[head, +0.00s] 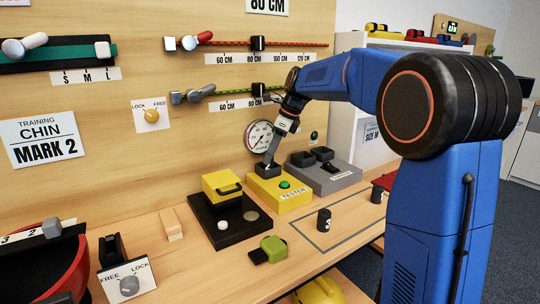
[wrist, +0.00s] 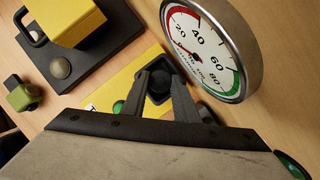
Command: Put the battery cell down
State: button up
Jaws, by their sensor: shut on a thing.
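My gripper (head: 268,164) reaches down to the black socket on the yellow tester (head: 266,188). In the wrist view the two fingers of my gripper (wrist: 160,92) are shut on a dark battery cell (wrist: 158,84). The cell is at the tester's square black socket; I cannot tell whether it rests on the bottom. In the head view the fingers and socket mostly hide it. The tester has a green button (head: 285,184). Another dark cell (head: 324,220) stands upright in the outlined area of the bench, and a second (head: 377,194) stands near my arm.
A round gauge (head: 260,137) on the back panel is close beside my gripper. A grey charger (head: 325,174) with black sockets stands right of the tester. A black base with a yellow box (head: 222,187) is on the left. A green clip (head: 269,249) lies in front.

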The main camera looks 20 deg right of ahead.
jog(key=shift+w+f, duration=0.2)
jog(key=shift+f, duration=0.05)
jog(key=shift+f, duration=0.15)
jog(key=o, duration=1.1)
jog(key=v, duration=1.2)
jog(key=shift+s, duration=0.1)
